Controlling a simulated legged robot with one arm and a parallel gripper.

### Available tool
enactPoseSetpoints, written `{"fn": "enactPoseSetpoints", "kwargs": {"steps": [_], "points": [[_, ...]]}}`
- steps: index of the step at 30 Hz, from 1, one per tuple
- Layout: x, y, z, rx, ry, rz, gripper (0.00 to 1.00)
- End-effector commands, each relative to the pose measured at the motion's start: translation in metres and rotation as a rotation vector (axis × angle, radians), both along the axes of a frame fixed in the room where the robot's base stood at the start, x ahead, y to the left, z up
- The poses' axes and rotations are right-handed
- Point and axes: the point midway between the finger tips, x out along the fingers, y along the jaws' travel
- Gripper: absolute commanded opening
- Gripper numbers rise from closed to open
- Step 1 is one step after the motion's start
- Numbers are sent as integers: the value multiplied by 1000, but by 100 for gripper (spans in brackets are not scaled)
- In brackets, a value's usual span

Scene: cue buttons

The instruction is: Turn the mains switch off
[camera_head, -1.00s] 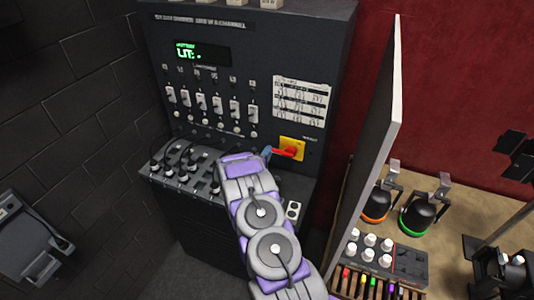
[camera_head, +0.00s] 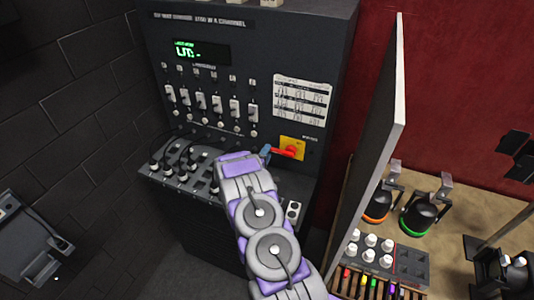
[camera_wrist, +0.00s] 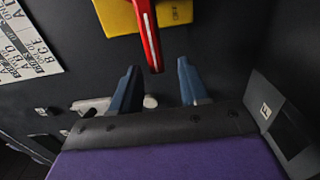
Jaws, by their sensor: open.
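The mains switch is a red handle (camera_head: 286,152) on a yellow plate (camera_head: 293,143) at the lower right of the dark dimmer rack. In the head view the handle lies roughly level. In the wrist view the red handle (camera_wrist: 148,35) comes down from the yellow plate (camera_wrist: 176,12) at the top. My gripper (camera_wrist: 157,82) is open, with two blue fingers and a clear gap between them. The handle's tip is just beyond the fingertips, between them in the picture; I see no contact. In the head view my gripper (camera_head: 266,153) is at the handle's left end, partly hidden by my arm.
The rack (camera_head: 200,110) has a row of white sliders and a lit green display (camera_head: 203,52). A white label sheet (camera_head: 302,101) is above the switch. Plugged cables (camera_head: 180,160) sit on the ledge left of my arm. A tall panel (camera_head: 375,150) stands to the right.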

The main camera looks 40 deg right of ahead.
Motion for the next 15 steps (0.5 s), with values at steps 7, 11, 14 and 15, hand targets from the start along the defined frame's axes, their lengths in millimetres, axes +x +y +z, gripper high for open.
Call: {"fn": "enactPoseSetpoints", "kwargs": {"steps": [7,11,14,15], "points": [[-20,38,-3,3,5,3,45],[-32,64,-3,5,4,5,45],[-42,84,-2,3,1,6,45],[-46,92,-2,2,0,6,45]]}}
